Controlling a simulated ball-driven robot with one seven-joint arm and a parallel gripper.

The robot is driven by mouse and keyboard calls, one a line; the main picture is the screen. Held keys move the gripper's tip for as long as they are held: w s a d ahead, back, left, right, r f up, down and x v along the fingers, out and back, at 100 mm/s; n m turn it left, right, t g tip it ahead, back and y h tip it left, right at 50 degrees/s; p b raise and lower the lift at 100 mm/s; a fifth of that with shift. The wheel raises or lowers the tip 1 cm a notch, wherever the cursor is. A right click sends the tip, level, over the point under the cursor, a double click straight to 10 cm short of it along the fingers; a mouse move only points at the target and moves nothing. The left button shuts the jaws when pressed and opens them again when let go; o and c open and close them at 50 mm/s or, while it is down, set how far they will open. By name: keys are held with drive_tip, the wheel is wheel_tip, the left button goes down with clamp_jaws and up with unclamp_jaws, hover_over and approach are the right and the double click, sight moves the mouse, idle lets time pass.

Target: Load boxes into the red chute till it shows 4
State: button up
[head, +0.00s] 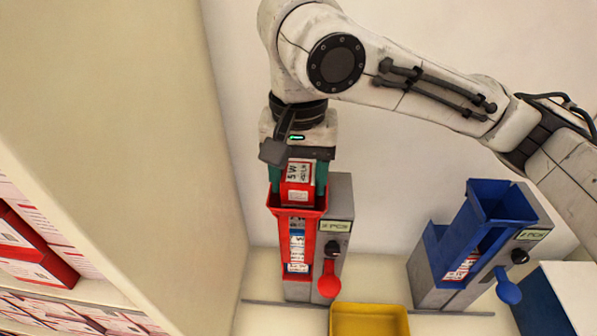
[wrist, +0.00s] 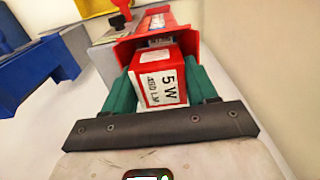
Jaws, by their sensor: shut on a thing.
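My gripper (head: 299,188) is shut on a red and white box (head: 298,173) at the top mouth of the red chute (head: 310,213). The box's lower end is hidden by the chute's front lip. Boxes with blue, white and red faces (head: 297,245) show through the chute's front slot. Its grey housing carries a small display (head: 335,226) reading PCS; the digit is hard to read. A red lever (head: 329,281) hangs beside the slot.
A blue chute (head: 480,215) with a blue lever (head: 508,291) stands at the right. A yellow tray (head: 369,320) sits low between the chutes. Shelves of red and white boxes (head: 32,255) are at the left. The wall is close behind the chutes.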

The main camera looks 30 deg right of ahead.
drive_tip(key=shift+f, duration=0.35)
drive_tip(key=o, duration=1)
drive_tip(key=shift+o, duration=0.2)
drive_tip(key=shift+r, duration=0.15)
drive_tip(key=shift+o, duration=0.5)
wheel_tip(320, 180, up, 6)
drive_tip(key=p, duration=0.5)
drive_tip(key=shift+p, duration=0.3)
drive_tip(key=shift+r+b, duration=0.3)
drive_tip(key=shift+r, duration=0.6)
